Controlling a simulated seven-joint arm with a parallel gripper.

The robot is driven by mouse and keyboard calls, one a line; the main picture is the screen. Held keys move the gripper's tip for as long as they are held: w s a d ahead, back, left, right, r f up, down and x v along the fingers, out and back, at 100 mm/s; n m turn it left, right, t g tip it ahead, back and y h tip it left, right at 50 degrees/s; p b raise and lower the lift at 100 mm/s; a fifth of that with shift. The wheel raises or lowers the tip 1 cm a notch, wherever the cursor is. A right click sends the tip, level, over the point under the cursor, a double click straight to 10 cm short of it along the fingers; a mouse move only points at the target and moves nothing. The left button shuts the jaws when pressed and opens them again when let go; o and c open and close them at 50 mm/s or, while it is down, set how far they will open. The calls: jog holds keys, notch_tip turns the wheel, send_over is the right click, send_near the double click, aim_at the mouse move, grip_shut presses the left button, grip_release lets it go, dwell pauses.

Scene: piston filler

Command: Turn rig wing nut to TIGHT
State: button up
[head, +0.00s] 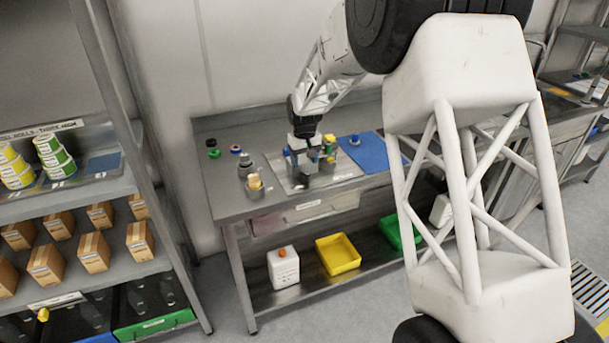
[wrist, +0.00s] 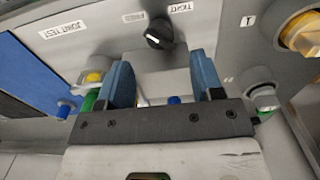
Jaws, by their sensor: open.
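The rig wing nut (wrist: 160,33) is a small black knob on a grey plate in the wrist view. Printed labels sit by it: FREE (wrist: 133,17) to its left and TIGHT (wrist: 181,7) to its right, both upside down. A pale mark shows on the knob, but I cannot tell exactly where it points. My gripper (wrist: 163,76) is open, its two blue fingers apart with the knob beyond their tips, near the middle of the gap. In the head view my gripper (head: 303,152) is over the bench rig, and the knob cannot be made out there.
A yellow-topped green fitting (wrist: 92,82) is beside the left finger. A large yellow fitting (wrist: 303,33) and a grey one (wrist: 263,98) are at the right. A blue mat (head: 366,153) lies right of the rig. Black and green caps (head: 212,147) are at the bench's left.

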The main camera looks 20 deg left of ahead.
aim_at(305, 175)
jog(key=shift+f, duration=3.2)
jog(key=c, duration=0.9)
jog(key=shift+r+m, duration=0.1)
jog(key=shift+m, duration=0.7)
jog(key=o, duration=0.9)
